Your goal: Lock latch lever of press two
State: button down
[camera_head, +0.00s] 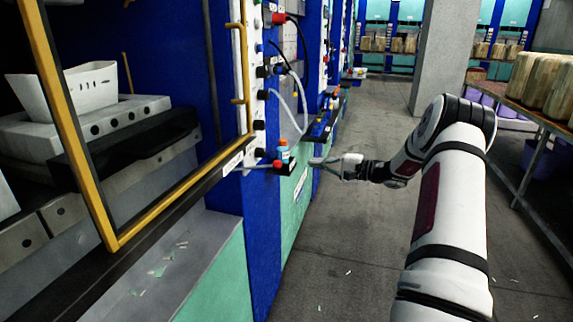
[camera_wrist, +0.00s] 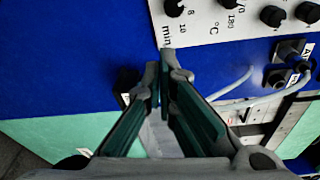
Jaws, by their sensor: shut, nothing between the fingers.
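My gripper (camera_head: 322,163) reaches in from the right, close to the front of the blue press panel (camera_head: 259,225). Its fingers are shut and empty. In the wrist view the fingertips (camera_wrist: 164,72) meet just below a white control plate. A thin grey bar with a red end (camera_head: 277,164) sticks out at the lower edge of the panel, left of my gripper and apart from it; I cannot tell for sure whether it is the latch lever. In the wrist view a dark block (camera_wrist: 127,80) sits left of the fingertips, and the fingers hide part of the panel.
A yellow-framed guard (camera_head: 113,240) stands at the left before the press interior. The control plate (camera_wrist: 205,22) carries black knobs, and loose pale cables hang nearby.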

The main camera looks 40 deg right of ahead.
jog(key=shift+w, duration=0.1)
jog(key=w+a, duration=0.5)
jog(key=a, duration=0.2)
jog(key=shift+w+a+p, duration=0.25)
jog(key=shift+a+p, duration=0.1)
dwell(0.4)
